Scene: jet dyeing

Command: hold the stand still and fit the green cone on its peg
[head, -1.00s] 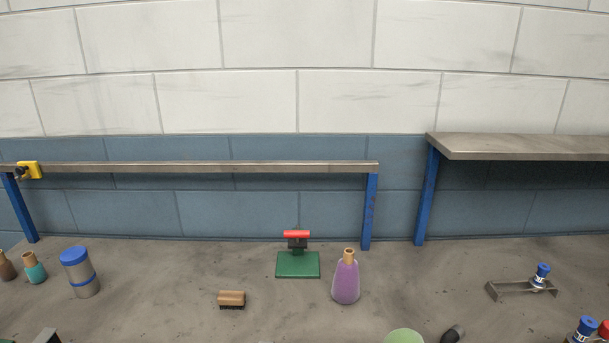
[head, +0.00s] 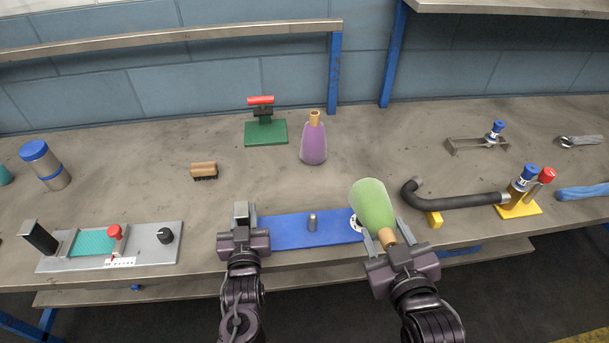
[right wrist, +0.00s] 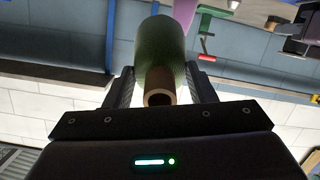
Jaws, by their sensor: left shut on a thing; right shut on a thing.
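The stand is a flat blue plate (head: 285,232) with a short grey upright peg (head: 312,222) near its middle, on the front of the bench. My left gripper (head: 242,222) is shut on the plate's left end. The green cone (head: 373,205) is held by my right gripper (head: 386,238), shut around the narrow end near its brown tube tip. The cone is tilted, its wide end up and away from me, to the right of the peg and apart from it. In the right wrist view, the cone (right wrist: 163,60) sits between the fingers with its hollow brown tube end (right wrist: 160,97) toward the camera.
A purple cone (head: 314,143) stands behind the plate. A dark curved pipe (head: 455,203) with a yellow valve base (head: 517,210) lies to the right. A control panel (head: 150,245) lies to the left. A brush (head: 204,170) and a green-based tool (head: 266,132) stand further back.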

